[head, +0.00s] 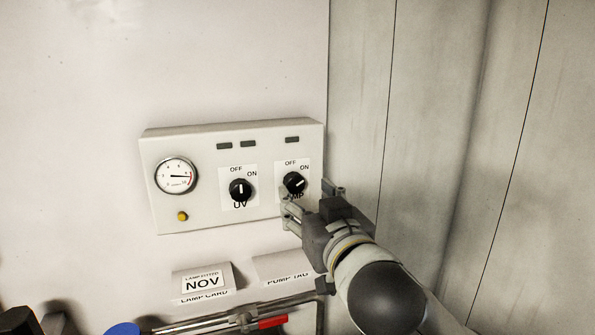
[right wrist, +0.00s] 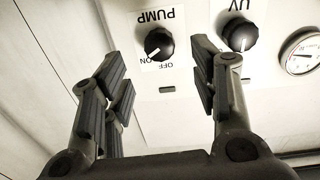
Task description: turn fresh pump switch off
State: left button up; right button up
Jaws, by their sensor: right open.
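The fresh pump switch is a black rotary knob (head: 294,182) on the right of a pale control box (head: 160,213), with OFF and ON marked above it. Its white pointer line slants up and right toward ON. In the right wrist view the knob (right wrist: 159,45) appears upside down, its pointer toward ON. My right gripper (head: 309,191) is open in front of the box, just below and right of the knob, partly covering the PUMP label. In the right wrist view the open fingers (right wrist: 160,84) lie either side of the knob in the picture, apart from it. My left gripper is not in view.
A similar UV knob (head: 241,190) sits left of the pump knob, pointer upright. A gauge (head: 176,176) and yellow button (head: 182,216) are further left. Card holders (head: 203,283) and a pipe with a red handle (head: 272,322) lie below. A panelled wall (head: 450,120) stands right.

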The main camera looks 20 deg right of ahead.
aim_at(296, 186)
jog(key=shift+w+p, duration=0.75)
jog(key=shift+w, duration=2.35)
jog(key=c, duration=1.1)
jog(key=shift+o, duration=0.2)
jog(key=shift+n, duration=0.4)
jog(key=n+p, duration=0.3)
jog(key=n, duration=0.2)
jog(key=shift+n, duration=0.3)
jog(key=n+p, duration=0.2)
jog(key=n, duration=0.3)
jog(key=shift+f+n, duration=0.1)
jog(key=shift+n, duration=0.2)
jog(key=shift+p, duration=0.3)
